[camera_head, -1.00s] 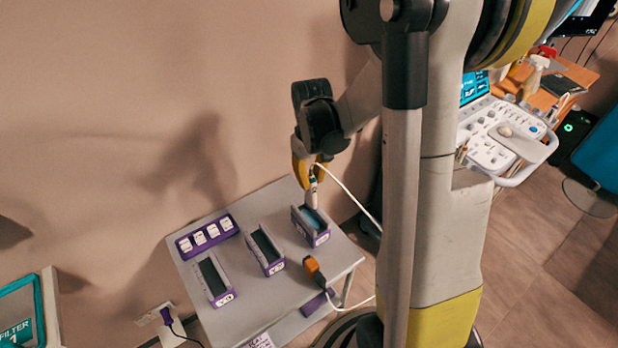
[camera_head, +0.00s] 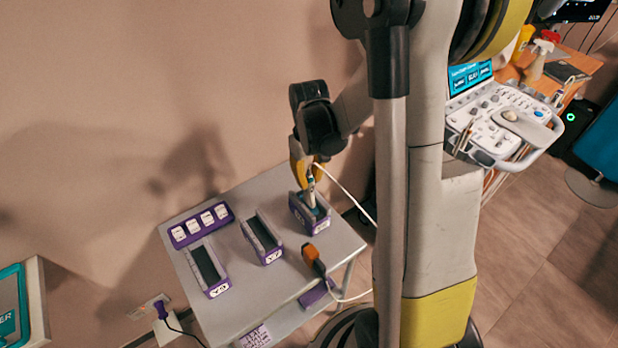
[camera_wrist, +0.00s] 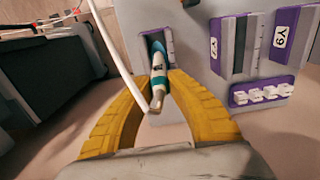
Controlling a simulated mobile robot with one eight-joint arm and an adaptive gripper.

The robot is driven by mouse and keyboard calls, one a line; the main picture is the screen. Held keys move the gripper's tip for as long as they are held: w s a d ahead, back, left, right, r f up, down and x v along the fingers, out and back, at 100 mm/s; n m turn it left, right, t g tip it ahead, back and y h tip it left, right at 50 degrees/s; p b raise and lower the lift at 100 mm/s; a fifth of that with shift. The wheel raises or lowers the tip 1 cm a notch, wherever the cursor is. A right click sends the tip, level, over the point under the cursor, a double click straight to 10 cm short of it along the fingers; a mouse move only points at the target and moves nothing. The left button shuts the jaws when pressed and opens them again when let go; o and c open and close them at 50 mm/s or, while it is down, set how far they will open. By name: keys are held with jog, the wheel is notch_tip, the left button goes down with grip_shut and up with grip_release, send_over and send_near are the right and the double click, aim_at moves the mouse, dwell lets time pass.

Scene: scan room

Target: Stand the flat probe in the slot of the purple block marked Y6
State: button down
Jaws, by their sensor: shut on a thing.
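My gripper (camera_head: 307,178) is shut on the flat probe (camera_head: 311,190), a white and teal piece with a white cable. The wrist view shows the yellow fingers (camera_wrist: 162,84) on both sides of the probe (camera_wrist: 158,72). The probe points down, its lower end at the slot of the rightmost purple block (camera_head: 322,224). That block (camera_wrist: 151,40) is at left in the wrist view. Its label is not legible. How deep the probe sits is hidden. The other slotted blocks are Y7 (camera_wrist: 213,50) and Y9 (camera_wrist: 287,40), both empty.
The blocks stand on a small grey table (camera_head: 237,312) against the wall. A purple rack with several white labelled pieces (camera_head: 201,225) lies at its back left. An orange and black object (camera_head: 312,258) lies near the right edge. An ultrasound console (camera_head: 497,125) stands at right.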

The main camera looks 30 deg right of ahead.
jog(key=shift+f+b, duration=0.35)
jog(key=shift+f, duration=0.05)
dwell(0.8)
jog(key=c, duration=1.3)
grip_release()
jog(key=shift+c, duration=0.2)
notch_tip(320, 180, up, 12)
